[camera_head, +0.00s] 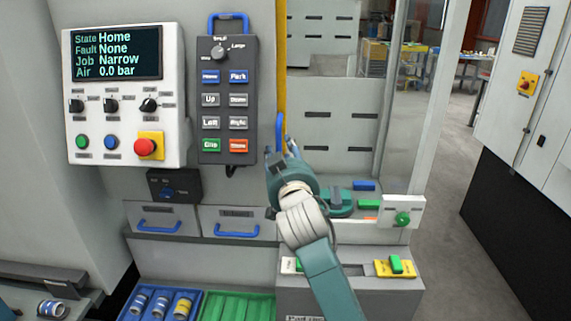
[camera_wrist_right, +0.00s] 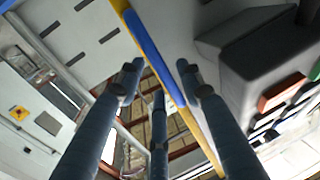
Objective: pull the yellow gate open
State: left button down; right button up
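The yellow gate (camera_head: 282,62) shows in the head view as a narrow upright yellow edge just right of the dark button pendant. Its blue handle (camera_head: 279,128) is on the lower part of that edge. My right gripper (camera_head: 281,150) is at the handle's lower end, partly hidden by my own wrist. In the right wrist view the blue handle (camera_wrist_right: 153,50) and yellow edge (camera_wrist_right: 122,6) run diagonally between the spread fingers of my right gripper (camera_wrist_right: 158,78). The fingers are apart; I cannot tell whether one touches the handle. My left gripper is not in view.
A control panel (camera_head: 125,95) reading Home and a button pendant (camera_head: 226,100) are at the left. Drawers (camera_head: 237,222) with blue handles sit below. A clear panel (camera_head: 410,90) and a green button box (camera_head: 402,214) are right of the opening. Open floor lies farther right.

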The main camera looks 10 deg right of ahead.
jog(key=s, duration=0.9)
jog(key=shift+s+a, duration=0.15)
jog(key=shift+a, duration=0.05)
